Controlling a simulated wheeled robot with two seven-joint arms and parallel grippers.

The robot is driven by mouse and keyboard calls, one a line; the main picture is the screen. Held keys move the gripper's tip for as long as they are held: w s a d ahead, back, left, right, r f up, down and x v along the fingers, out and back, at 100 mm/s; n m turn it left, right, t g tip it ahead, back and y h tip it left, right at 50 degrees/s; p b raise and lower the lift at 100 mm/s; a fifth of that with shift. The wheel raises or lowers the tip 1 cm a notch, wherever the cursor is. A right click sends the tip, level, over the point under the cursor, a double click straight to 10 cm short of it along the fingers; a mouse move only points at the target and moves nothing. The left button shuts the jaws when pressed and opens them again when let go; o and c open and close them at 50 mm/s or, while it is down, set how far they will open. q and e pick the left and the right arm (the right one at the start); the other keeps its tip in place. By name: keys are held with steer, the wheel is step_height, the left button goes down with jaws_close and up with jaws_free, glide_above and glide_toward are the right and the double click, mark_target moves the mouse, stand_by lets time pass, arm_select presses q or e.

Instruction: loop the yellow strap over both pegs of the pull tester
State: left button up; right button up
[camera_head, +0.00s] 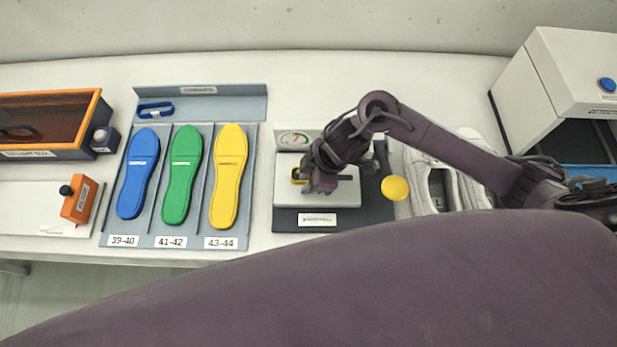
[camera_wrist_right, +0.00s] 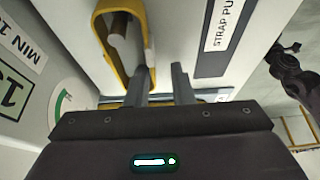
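The pull tester is a pale block (camera_head: 340,197) with a dial (camera_head: 294,139) at its back left. My right gripper (camera_head: 318,186) is over the block, pointing down; its fingertips are hard to see there. In the right wrist view its two dark fingers (camera_wrist_right: 162,88) stand apart with a gap between them. My left gripper does not show.
At left is a rack (camera_head: 172,241) with blue, green and yellow insoles. A white machine (camera_head: 565,75) stands far right. My own dark arm part covers the foreground.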

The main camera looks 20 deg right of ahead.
steer(key=shift+w+d+r, duration=0.15)
steer(key=shift+w, duration=0.3)
steer(key=shift+r, duration=0.25)
steer(key=v, duration=0.7)
steer(key=shift+s, duration=0.4)
steer(key=shift+f, duration=0.1)
